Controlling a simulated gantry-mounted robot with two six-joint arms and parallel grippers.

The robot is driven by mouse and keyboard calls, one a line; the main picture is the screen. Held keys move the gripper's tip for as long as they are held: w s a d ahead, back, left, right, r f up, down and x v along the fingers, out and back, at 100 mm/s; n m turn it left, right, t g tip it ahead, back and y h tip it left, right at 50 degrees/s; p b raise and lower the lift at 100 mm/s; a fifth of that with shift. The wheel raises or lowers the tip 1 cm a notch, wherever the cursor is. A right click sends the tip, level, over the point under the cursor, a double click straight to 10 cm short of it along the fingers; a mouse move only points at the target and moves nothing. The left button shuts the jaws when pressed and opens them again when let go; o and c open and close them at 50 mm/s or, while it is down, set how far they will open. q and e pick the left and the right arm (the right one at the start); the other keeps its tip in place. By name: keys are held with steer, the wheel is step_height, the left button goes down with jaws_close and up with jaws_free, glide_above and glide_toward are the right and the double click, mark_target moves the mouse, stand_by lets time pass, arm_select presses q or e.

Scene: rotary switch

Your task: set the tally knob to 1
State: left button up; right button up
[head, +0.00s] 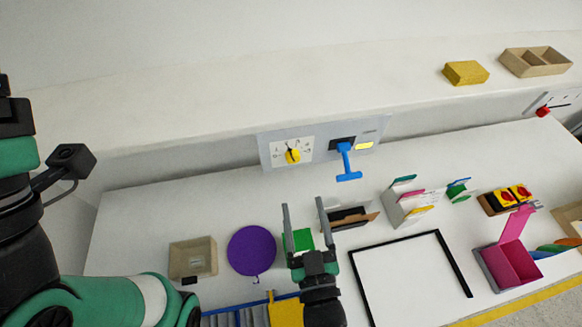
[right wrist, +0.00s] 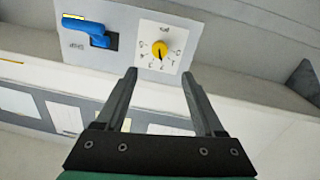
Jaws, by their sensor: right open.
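The tally knob is a yellow dial (head: 292,156) on a white square plate, on the grey wall panel behind the table. It also shows in the right wrist view (right wrist: 160,49), with a dark pointer mark and small marks around it. The marks are too small to read. My right gripper (head: 302,203) is open and empty, below and in front of the knob. In the right wrist view its fingertips (right wrist: 158,74) are spread on either side of the knob's line, apart from it. My left gripper is outside the views; only my left arm shows.
A blue lever (head: 347,162) on a dark mount sits right of the knob, on the same panel (head: 318,131). A purple disc (head: 251,250), a beige tray (head: 193,261), a folder rack (head: 405,206) and a magenta box (head: 511,262) stand on the white table. A shelf runs above.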

mark_target(294, 160)
steer(key=w, duration=0.3)
steer(key=w+a, duration=0.1)
steer(key=w, duration=0.7)
steer(key=shift+a, duration=0.4)
steer(key=shift+c, duration=0.2)
steer(key=shift+r, duration=0.1)
jaws_close()
